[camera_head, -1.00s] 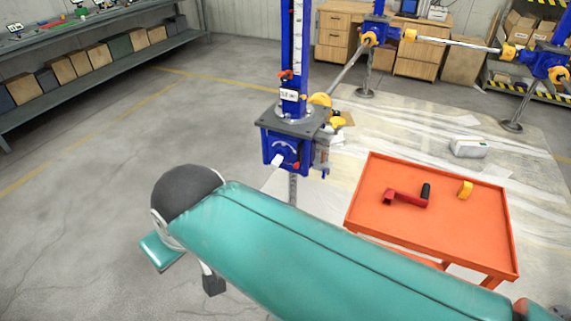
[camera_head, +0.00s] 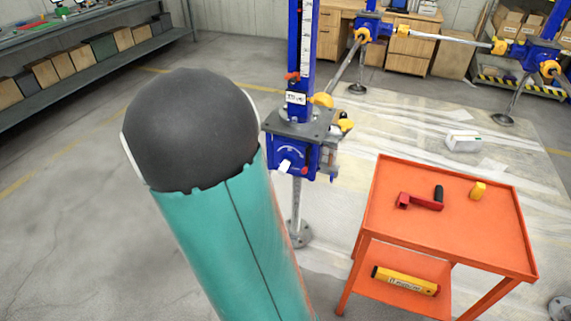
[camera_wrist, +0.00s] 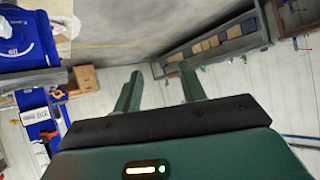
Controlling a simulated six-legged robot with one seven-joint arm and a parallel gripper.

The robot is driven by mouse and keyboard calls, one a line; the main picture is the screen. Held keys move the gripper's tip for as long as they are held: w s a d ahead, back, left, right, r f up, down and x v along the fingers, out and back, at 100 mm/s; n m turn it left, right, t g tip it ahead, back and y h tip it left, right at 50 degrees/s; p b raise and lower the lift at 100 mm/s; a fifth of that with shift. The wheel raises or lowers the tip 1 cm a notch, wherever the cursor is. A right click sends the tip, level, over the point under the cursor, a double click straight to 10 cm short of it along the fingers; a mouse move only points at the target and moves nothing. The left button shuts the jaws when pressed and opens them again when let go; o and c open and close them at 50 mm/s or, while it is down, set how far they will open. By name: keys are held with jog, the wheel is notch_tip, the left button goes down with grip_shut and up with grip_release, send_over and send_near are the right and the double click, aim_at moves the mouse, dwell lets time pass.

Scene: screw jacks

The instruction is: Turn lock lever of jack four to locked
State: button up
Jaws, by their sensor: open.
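The nearest blue jack (camera_head: 290,155) stands upright right of my arm in the head view. Its front face has a white curved scale and a white lever (camera_head: 285,166) pointing down-left, with a small red part (camera_head: 304,170) at the right. Its number plate (camera_head: 296,98) is too small to read, so I cannot tell if it is jack four. In the wrist view, a blue housing with white markings (camera_wrist: 18,40) is at the upper left. My gripper (camera_wrist: 160,85) is open and empty, left of centre there, with its fingers apart from the housing. The head view does not show my gripper.
An orange cart (camera_head: 445,235) stands right of the jack, with a red crank (camera_head: 420,202) and yellow piece (camera_head: 478,190) on top and a yellow tool (camera_head: 405,281) below. More blue jacks (camera_head: 372,27) linked by shafts stand behind. Floor at left is clear.

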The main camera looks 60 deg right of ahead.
jog(key=s+d+f+m+g+h, duration=0.1)
jog(key=d+f+h, duration=0.1)
jog(key=d+f, duration=0.35)
jog(key=s+d+f+m+h, duration=0.2)
jog(key=d+f, duration=0.1)
jog(key=d, duration=0.5)
jog(key=m+g+h, duration=0.3)
jog(key=g+h, duration=0.3)
jog(key=h, duration=0.2)
send_near(303, 172)
jog(key=shift+n, duration=0.3)
jog(key=d, duration=0.3)
jog(key=w+d, duration=0.1)
jog(key=d, duration=0.7)
jog(key=shift+w+f, duration=0.1)
jog(key=shift+w, duration=0.2)
grip_shut()
